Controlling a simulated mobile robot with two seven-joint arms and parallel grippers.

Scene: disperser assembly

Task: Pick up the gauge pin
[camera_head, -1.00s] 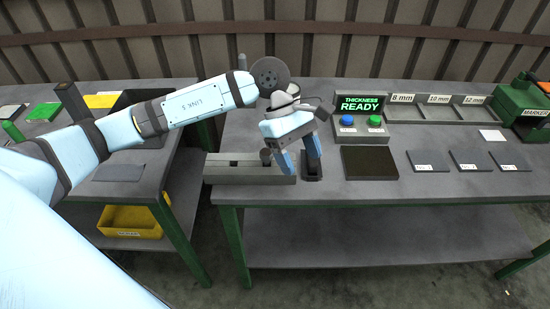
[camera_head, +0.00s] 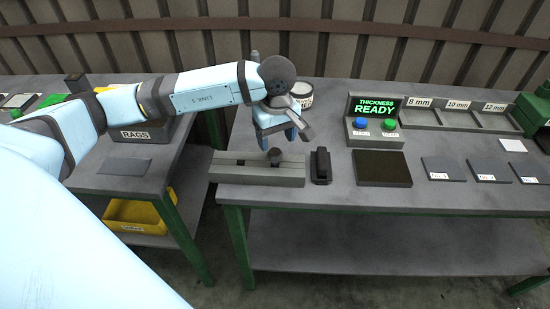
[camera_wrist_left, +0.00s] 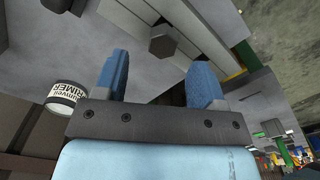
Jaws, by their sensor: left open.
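The gauge pin appears to be the dark knob-headed pin (camera_head: 275,155) standing in the grey slotted block (camera_head: 230,172) at the front left of the table. In the left wrist view its six-sided head (camera_wrist_left: 163,42) shows beyond the fingertips, between the lines of the two fingers. My left gripper (camera_head: 278,139) is open and empty, close to the pin and slightly behind it in the head view. Its blue fingers (camera_wrist_left: 161,65) are spread apart, and I see no contact with the pin. My right gripper is not in view.
A black object (camera_head: 321,166) stands just right of the block. A white labelled can (camera_head: 302,93) stands behind the gripper. A dark square pad (camera_head: 382,168), a READY display (camera_head: 376,106) and several labelled plates lie further right. A RAGS bin (camera_head: 137,134) is left.

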